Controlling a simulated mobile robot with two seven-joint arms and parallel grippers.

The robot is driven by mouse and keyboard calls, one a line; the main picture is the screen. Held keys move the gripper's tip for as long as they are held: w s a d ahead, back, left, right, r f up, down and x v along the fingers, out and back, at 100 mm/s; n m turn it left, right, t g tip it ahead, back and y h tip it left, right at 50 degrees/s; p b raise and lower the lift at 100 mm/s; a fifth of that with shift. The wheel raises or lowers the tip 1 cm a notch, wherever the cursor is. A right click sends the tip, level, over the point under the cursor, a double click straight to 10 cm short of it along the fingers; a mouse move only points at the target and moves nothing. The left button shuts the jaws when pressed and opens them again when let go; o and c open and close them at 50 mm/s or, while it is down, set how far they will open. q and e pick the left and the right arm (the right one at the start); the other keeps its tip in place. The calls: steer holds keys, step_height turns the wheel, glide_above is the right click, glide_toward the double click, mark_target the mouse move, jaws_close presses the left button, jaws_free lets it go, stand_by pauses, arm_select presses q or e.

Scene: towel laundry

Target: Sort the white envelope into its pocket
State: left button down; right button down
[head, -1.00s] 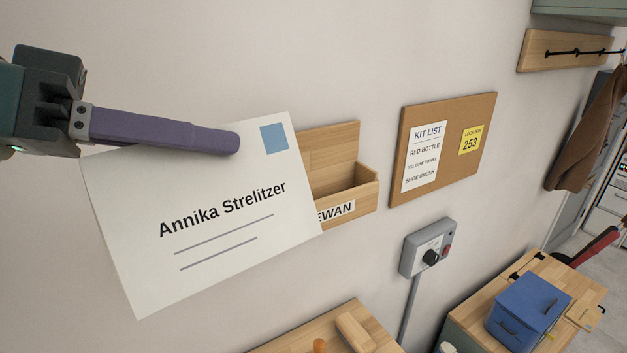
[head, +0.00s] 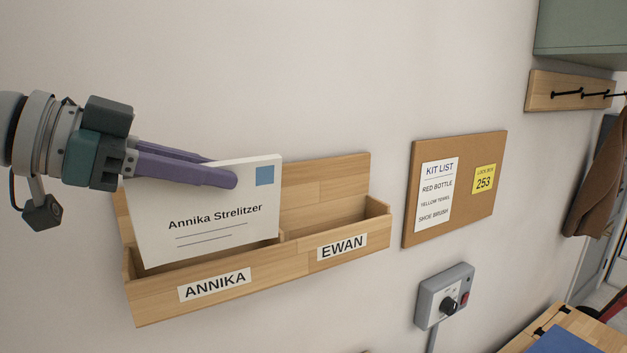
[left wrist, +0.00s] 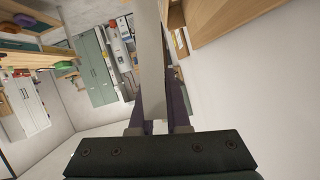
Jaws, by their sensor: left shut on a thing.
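My left gripper (head: 228,174) comes in from the left, its purple fingers shut on the upper part of the white envelope (head: 205,222). The envelope reads "Annika Strelitzer" and has a blue square at its top right corner. It is roughly upright, at the left pocket (head: 160,303) of a wooden wall rack, labelled ANNIKA. Its lower edge is at the pocket's opening; I cannot tell how deep it sits. The right pocket, labelled EWAN (head: 342,247), looks empty. In the left wrist view the envelope (left wrist: 152,60) is edge-on between the fingers. My right gripper is not in view.
A cork board (head: 455,190) with a kit list and a yellow note hangs right of the rack. A grey switch box (head: 443,294) is on the wall below it. A hook rail (head: 567,91) and green cabinet (head: 583,35) are at upper right. Wall above the rack is clear.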

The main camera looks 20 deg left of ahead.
arm_select(q)
steer(key=w+a+f+b, duration=0.1)
steer(key=f+b, duration=0.1)
steer(key=b, duration=0.1)
steer(key=w+a+f+b, duration=0.1)
steer(key=f+b, duration=0.1)
steer(key=b, duration=0.1)
steer(key=w+a+f+b, duration=0.1)
steer(key=a+f+b, duration=0.1)
steer(key=f+b, duration=0.1)
steer(key=shift+w+a, duration=0.1)
steer(key=shift+w, duration=0.25)
stand_by(0.3)
steer(key=c, duration=0.8)
jaws_free()
